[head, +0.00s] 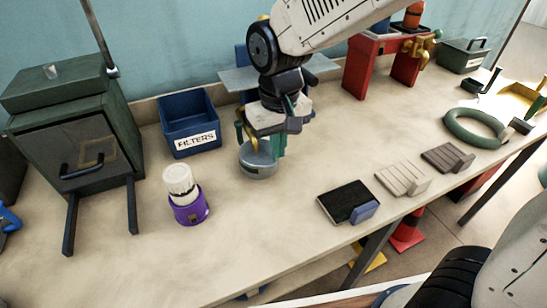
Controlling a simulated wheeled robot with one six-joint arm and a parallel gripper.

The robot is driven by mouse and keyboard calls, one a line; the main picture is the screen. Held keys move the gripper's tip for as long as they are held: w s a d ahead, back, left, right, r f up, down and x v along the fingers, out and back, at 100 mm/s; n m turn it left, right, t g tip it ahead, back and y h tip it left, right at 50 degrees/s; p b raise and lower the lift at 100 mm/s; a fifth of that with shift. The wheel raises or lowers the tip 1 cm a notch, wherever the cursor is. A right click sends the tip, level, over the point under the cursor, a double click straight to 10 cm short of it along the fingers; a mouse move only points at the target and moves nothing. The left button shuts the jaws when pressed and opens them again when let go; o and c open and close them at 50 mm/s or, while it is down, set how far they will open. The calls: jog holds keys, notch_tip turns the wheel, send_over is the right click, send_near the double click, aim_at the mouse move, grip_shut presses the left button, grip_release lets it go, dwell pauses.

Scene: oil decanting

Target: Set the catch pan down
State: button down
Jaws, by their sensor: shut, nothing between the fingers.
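A shallow round grey metal pan (258,164), which looks like the catch pan, sits level at the middle of the bench, and appears to rest on it. My gripper (262,144) points down right above the pan, close to its rim. It is shut with nothing in it. The wrist covers the far side of the pan, and I cannot tell whether the fingers touch it. A teal upright part (277,146) shows just behind the pan, partly hidden by my wrist.
A blue FILTERS bin (188,112) and a white-topped purple container (188,205) stand left of the pan. A dark green cabinet (75,125) is farther left. Black (342,199) and grey pads lie right. A red stand (377,62) is behind. The bench front is clear.

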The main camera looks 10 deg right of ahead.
send_near(267, 174)
jog(key=s+f, duration=0.1)
jog(key=f, duration=0.1)
jog(key=s+d+f, duration=0.1)
jog(key=s, duration=0.1)
jog(key=s+d+f, duration=0.1)
jog(key=s+f, duration=0.1)
jog(key=shift+s+f, duration=0.15)
jog(key=shift+f, duration=0.15)
jog(key=w, duration=0.1)
jog(key=w+a, duration=0.1)
jog(key=w, duration=0.1)
jog(key=shift+w+r, duration=0.1)
jog(key=shift+w, duration=0.05)
jog(key=shift+w+a, duration=0.15)
jog(key=shift+w, duration=0.15)
jog(key=shift+w, duration=0.1)
jog(key=shift+w+a, duration=0.2)
jog(key=shift+w, duration=0.3)
jog(key=shift+w+a, duration=0.15)
jog(key=shift+w, duration=0.3)
